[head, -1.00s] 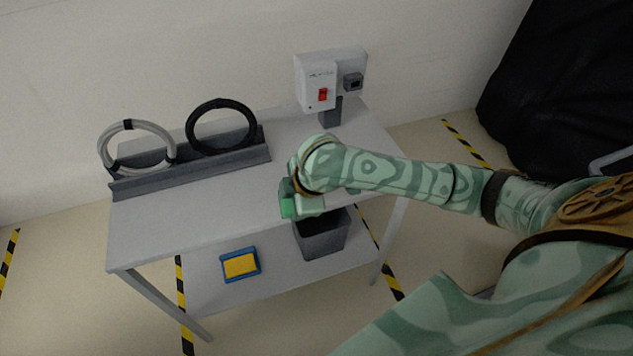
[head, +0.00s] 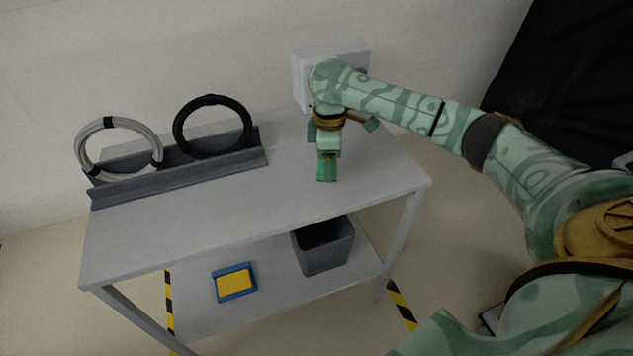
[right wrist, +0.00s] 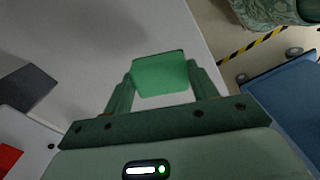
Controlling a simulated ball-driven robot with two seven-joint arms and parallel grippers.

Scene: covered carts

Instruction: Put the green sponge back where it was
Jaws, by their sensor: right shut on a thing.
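The green sponge (head: 327,170) is held in my right gripper (head: 328,158) over the right part of the grey table top (head: 230,205). It hangs below the fingers; whether it touches the table top is unclear. In the right wrist view the green sponge (right wrist: 160,75) sits between the two fingertips of the right gripper (right wrist: 161,88), with pale table surface beyond it. My left gripper is not in view.
A ridged rack (head: 180,175) holds a grey coil (head: 90,145) and a black coil (head: 178,130). A white switch box (head: 302,75) stands behind my arm. The lower shelf (head: 195,315) carries a grey bin (head: 325,255) and a blue tray (head: 216,287) with a yellow pad (head: 235,282).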

